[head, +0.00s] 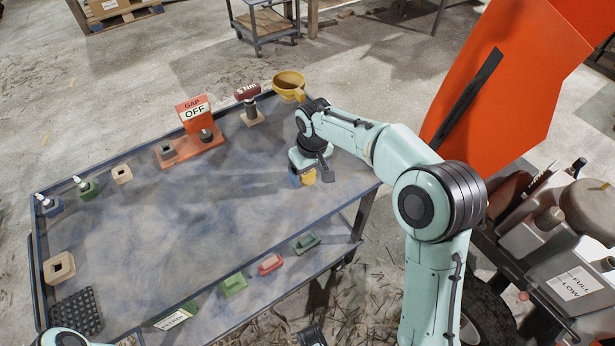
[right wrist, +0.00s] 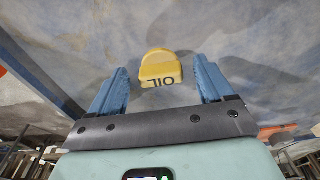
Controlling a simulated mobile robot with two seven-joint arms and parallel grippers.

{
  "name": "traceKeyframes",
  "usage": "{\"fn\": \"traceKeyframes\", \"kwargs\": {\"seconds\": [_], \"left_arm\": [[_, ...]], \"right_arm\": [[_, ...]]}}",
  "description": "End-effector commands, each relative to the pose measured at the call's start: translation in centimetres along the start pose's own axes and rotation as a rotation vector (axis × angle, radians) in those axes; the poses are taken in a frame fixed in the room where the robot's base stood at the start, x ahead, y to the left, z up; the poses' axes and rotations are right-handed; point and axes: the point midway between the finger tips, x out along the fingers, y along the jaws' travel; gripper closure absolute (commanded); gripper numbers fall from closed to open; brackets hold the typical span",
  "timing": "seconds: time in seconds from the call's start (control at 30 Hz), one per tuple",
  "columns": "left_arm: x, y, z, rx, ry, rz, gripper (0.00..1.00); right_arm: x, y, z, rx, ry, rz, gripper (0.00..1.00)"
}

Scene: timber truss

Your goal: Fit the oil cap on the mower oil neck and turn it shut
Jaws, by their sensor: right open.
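The yellow oil cap (head: 309,177), lettered OIL, sits on the tabletop near its right end. In the right wrist view the cap (right wrist: 160,68) lies between the lines of the two blue fingers, a little beyond their tips. My right gripper (head: 303,178) points down over the cap. It is open and empty, and its fingers partly hide the cap in the head view. The orange mower (head: 530,65) stands at the right, with its engine (head: 545,235) beside the table. I cannot tell for sure which part of it is the oil neck. My left gripper is not visible.
The blue-grey bench (head: 190,235) has a raised rim. A yellow funnel (head: 289,84), an OFF sign block (head: 190,130) and small holders line its far edge. A FULL/LOW label (head: 576,284) is on the mower. The bench middle is clear.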

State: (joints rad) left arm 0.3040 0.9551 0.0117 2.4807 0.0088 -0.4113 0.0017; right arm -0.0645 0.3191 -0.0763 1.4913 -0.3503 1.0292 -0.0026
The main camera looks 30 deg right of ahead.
Motion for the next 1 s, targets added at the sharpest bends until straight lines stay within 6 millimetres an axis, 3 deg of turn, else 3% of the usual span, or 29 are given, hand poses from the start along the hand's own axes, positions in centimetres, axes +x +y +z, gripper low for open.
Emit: {"fn": "traceKeyframes", "kwargs": {"seconds": [0.13, 0.37, 0.57, 1.0], "left_arm": [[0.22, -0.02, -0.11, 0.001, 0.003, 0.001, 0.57], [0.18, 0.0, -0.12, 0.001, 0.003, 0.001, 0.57], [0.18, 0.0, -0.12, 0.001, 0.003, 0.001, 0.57], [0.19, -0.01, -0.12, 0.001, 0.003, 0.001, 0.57]], "right_arm": [[1.51, -0.04, 0.03, 0.0, -0.001, 0.0, 0.19], [1.61, -0.05, 0.0, 0.0, 0.001, -0.001, 0.19], [1.58, -0.06, -0.01, 0.0, 0.001, -0.001, 0.76], [1.55, -0.07, -0.01, 0.0, 0.001, -0.001, 0.78]]}}
